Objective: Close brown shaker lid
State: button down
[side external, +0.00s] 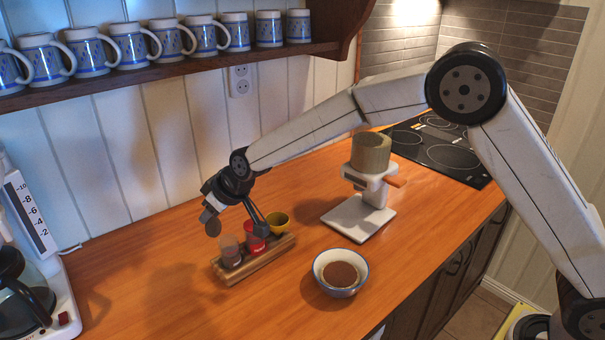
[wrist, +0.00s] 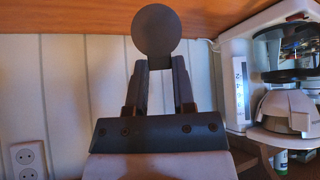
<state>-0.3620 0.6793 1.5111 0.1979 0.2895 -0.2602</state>
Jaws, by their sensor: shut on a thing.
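The brown shaker (side external: 231,256) stands at the left end of a wooden rack (side external: 243,270) and has no lid on top. A round, dark brown lid (side external: 212,228) hangs upright, tilted on edge, just left of and above the shaker, apart from it. My gripper (side external: 209,209) is shut on the lid by its edge. In the wrist view the lid (wrist: 155,30) shows as a full disc at the tips of my gripper (wrist: 160,66), whose two fingers have a gap between them. The brown shaker is not visible in the wrist view.
A red shaker (side external: 255,243) and a yellow shaker (side external: 278,223) stand in the same rack. A bowl of brown powder (side external: 341,287) and a white stand with a wooden cup (side external: 360,217) are to the right. A coffee maker (side external: 40,285) is far left. The counter's left front is clear.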

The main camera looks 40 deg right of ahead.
jog(key=shift+c, duration=2.2)
grip_release()
jog(key=v, duration=0.7)
jog(key=shift+s+r, duration=0.25)
jog(key=shift+r, duration=0.05)
jog(key=shift+d, duration=0.15)
